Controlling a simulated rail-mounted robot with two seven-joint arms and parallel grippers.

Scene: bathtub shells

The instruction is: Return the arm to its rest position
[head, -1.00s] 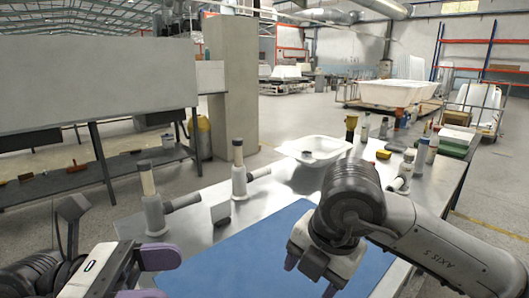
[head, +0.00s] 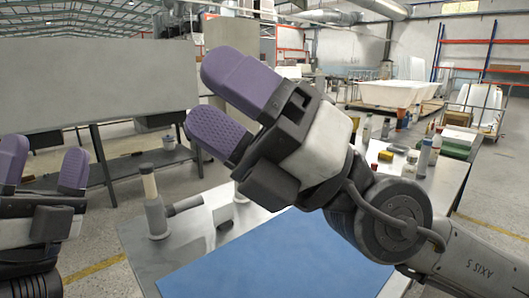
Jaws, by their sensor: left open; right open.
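My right gripper (head: 222,112) is raised high in the middle of the head view, close to the camera. Its purple fingers point up and to the left, apart from each other, with nothing between them. My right arm comes in from the lower right and hides part of the table's back. My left gripper (head: 42,168) is at the left edge, its purple fingers pointing up and apart, empty. The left arm's lower part is cut off by the frame.
The metal table (head: 185,243) carries a blue mat (head: 265,262), a grey fitting with a pale top (head: 154,208) at left, and several bottles (head: 424,157) at right. A cart with white tubs (head: 393,94) stands behind. A dark-legged bench (head: 125,168) is at left.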

